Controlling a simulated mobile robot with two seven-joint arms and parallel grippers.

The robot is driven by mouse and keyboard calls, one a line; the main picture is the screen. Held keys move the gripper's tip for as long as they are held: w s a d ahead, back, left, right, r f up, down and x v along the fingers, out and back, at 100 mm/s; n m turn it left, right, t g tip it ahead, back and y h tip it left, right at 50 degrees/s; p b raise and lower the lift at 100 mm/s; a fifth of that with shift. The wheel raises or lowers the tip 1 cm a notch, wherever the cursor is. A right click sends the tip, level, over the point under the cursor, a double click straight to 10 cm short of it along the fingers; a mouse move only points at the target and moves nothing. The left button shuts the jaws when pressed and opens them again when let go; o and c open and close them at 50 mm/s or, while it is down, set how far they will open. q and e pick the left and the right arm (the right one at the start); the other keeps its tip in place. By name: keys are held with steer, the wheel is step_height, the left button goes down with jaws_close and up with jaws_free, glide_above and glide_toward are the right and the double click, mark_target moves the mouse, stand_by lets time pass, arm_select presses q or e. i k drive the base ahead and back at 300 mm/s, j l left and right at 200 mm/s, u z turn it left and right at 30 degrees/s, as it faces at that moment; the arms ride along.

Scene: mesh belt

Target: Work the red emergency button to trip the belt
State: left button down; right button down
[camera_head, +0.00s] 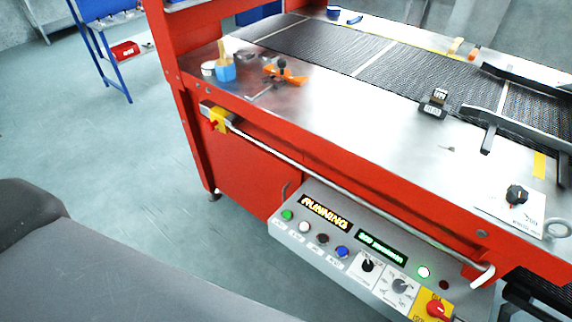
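A red button (212,125) with a yellow housing (219,116) sits at the left end of the machine's front, under the table edge by the end of a pale rail. It is small here, and I cannot tell whether it is pressed. A red knob (437,309) on a yellow plate is at the right end of the control panel (280,229). An amber display (325,213) on the panel reads RUNNING. The mesh belt (340,48) runs along the back of the steel table. Neither of my grippers shows.
A pale rail (350,195) runs along the front above the panel. A blue cup (225,70), an orange tool (285,75) and a small black device (434,103) stand on the table. Dark bars (515,125) cross the belt at right. Open floor (110,170) lies at left.

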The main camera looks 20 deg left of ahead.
mark_target(209, 125)
steer(key=u, duration=1.25)
steer(key=i+j, duration=0.3)
steer(key=i+j+z, duration=0.1)
steer(key=i+j, duration=0.15)
steer(key=j, duration=0.25)
steer(key=i+j, duration=0.3)
steer(key=j, duration=0.15)
steer(key=i+j, duration=0.25)
steer(key=j, duration=0.2)
steer(key=i+j+z, duration=0.1)
steer(key=i+j, duration=0.2)
steer(key=j, duration=0.1)
